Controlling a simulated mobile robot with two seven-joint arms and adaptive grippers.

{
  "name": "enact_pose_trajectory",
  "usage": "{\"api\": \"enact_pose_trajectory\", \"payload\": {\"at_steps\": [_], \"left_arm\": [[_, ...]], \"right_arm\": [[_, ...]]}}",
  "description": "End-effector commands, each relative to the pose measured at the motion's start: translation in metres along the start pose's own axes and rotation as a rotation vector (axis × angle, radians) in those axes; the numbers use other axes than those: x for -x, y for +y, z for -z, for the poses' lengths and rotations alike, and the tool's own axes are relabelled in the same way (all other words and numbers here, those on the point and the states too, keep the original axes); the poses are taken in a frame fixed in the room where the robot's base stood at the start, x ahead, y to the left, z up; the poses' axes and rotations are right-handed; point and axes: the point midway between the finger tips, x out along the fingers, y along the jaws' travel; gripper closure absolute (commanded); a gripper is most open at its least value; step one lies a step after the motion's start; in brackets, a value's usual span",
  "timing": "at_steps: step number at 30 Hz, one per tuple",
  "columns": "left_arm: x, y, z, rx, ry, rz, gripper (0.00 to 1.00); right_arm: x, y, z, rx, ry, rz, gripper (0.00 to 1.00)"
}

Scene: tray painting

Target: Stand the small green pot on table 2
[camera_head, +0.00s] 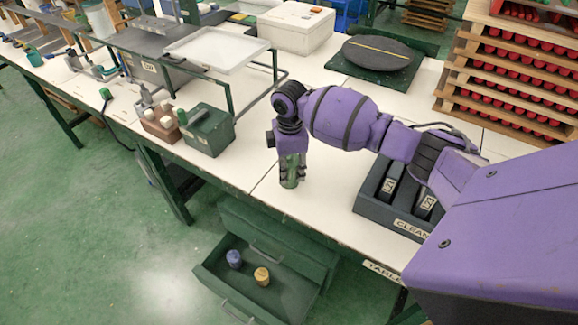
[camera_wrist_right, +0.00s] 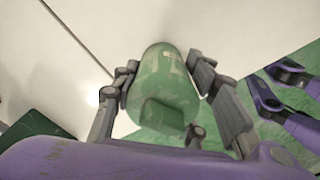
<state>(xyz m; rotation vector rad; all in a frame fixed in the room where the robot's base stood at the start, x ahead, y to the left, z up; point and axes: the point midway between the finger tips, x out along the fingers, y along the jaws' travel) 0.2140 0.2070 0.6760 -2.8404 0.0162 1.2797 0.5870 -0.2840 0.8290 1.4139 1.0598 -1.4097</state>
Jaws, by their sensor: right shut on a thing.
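The small green pot (camera_wrist_right: 163,85) is between the fingers of my right gripper in the right wrist view. It also shows in the head view (camera_head: 290,182), below the gripper's fingers and close to the front edge of table 2 (camera_head: 330,215). My right gripper (camera_head: 292,172) is shut on the pot and points down. The pot looks upright; whether its base touches the white table top I cannot tell. The fingers hide its sides in part. My left gripper is not in the head view.
A dark tray labelled CLEAN (camera_head: 370,205) stands right of the pot. A green box (camera_head: 208,132) stands to the left. Below the table edge an open drawer (camera_head: 240,290) holds a blue pot (camera_head: 234,258) and a yellow pot (camera_head: 262,276). The white top around my gripper is clear.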

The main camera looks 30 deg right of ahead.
Motion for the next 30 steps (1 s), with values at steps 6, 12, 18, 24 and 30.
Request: {"api": "enact_pose_trajectory", "payload": {"at_steps": [6,12,18,24,30], "left_arm": [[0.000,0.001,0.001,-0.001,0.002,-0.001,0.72],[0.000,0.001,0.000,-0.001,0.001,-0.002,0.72],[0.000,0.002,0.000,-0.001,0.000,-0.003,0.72],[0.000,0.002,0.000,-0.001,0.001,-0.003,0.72],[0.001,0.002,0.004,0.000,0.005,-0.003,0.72]], "right_arm": [[0.003,0.002,0.001,0.000,0.002,-0.005,0.73],[-0.001,0.001,0.000,0.000,0.001,-0.004,0.53],[-0.001,0.001,0.000,0.000,0.001,-0.004,0.41],[-0.001,0.001,0.000,0.000,0.001,-0.004,0.41],[0.022,0.003,0.001,0.001,0.002,-0.008,0.41]]}}
